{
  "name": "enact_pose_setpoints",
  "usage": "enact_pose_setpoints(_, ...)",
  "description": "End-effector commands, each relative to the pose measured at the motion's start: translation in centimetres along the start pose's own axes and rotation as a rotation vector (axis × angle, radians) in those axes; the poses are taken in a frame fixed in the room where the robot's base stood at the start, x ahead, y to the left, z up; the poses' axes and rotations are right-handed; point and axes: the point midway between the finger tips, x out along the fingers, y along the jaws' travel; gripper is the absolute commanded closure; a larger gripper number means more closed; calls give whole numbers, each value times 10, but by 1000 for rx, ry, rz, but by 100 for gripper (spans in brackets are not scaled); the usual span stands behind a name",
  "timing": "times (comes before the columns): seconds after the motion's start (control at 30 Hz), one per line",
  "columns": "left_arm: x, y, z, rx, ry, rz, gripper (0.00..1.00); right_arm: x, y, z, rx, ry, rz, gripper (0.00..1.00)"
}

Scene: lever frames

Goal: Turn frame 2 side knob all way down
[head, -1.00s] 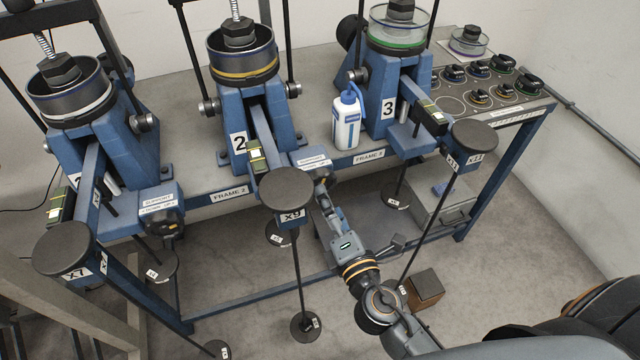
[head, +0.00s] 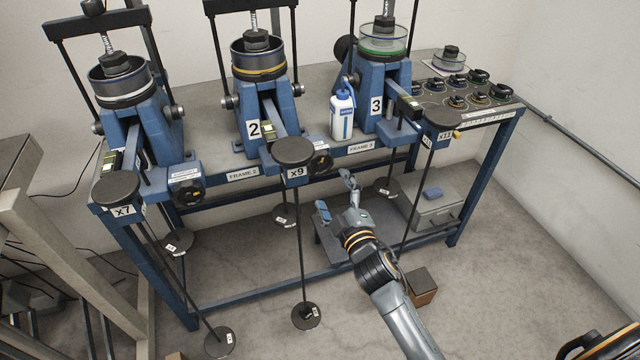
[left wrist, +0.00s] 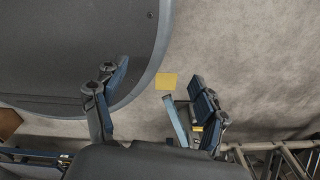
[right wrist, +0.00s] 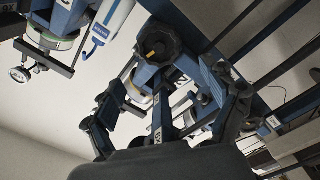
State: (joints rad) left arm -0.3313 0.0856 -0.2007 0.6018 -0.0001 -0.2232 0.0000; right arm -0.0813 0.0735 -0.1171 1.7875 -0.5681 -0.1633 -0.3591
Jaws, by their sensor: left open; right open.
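Frame 2 (head: 254,130) is the middle blue lever frame, with a "2" on its front. Its dark side knob (head: 320,163) sits at the table's front edge, right of the round X9 lever end (head: 293,151). My right gripper (head: 336,197) is open and empty, below and to the right of this knob, apart from it. In the right wrist view a black knob with a yellow mark (right wrist: 158,42) shows beyond the spread fingers. My left gripper (left wrist: 150,100) is open and empty above the floor, seen only in the left wrist view.
Rods with disc weights (head: 305,316) hang in front of the table. A white-blue bottle (head: 342,115) stands between frames 2 and 3 (head: 376,107). A grey box (head: 433,208) is under the table at right.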

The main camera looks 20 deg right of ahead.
Motion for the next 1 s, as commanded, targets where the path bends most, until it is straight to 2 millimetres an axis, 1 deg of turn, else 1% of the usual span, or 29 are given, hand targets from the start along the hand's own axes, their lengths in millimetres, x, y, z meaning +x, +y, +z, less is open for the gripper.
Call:
enact_pose_setpoints(0.07,1,-2,-2,1,2,-2,28,6,3,1,37,2,6,15)
enact_pose_setpoints(0.13,2,-3,-10,1,14,-4,28,10,3,1,47,3,7,15)
enact_pose_setpoints(0.3,8,-6,-46,-1,69,-7,28,26,2,2,46,5,7,15)
enact_pose_setpoints(0.37,10,-5,-55,-2,82,-6,28,34,3,2,45,5,8,15)
enact_pose_setpoints(0.43,14,-2,-59,-4,88,-3,28,45,2,2,44,4,7,15)
enact_pose_setpoints(0.57,22,1,-54,-5,79,1,28,65,2,2,42,5,7,15)
enact_pose_setpoints(0.7,32,4,-34,-5,51,4,28,86,2,2,43,3,7,15)
enact_pose_setpoints(0.83,42,4,-24,-4,35,4,28,105,1,2,42,4,6,15)
enact_pose_setpoints(0.87,38,4,-23,-4,33,4,28,102,3,1,43,3,4,21)
enact_pose_setpoints(0.9,37,3,-23,-4,33,3,28,102,3,1,43,3,4,29)
enact_pose_setpoints(0.97,37,2,-24,-4,35,2,28,101,3,1,43,2,4,42)
enact_pose_setpoints(1.0,37,1,-26,-3,38,0,28,101,3,1,43,2,4,50)
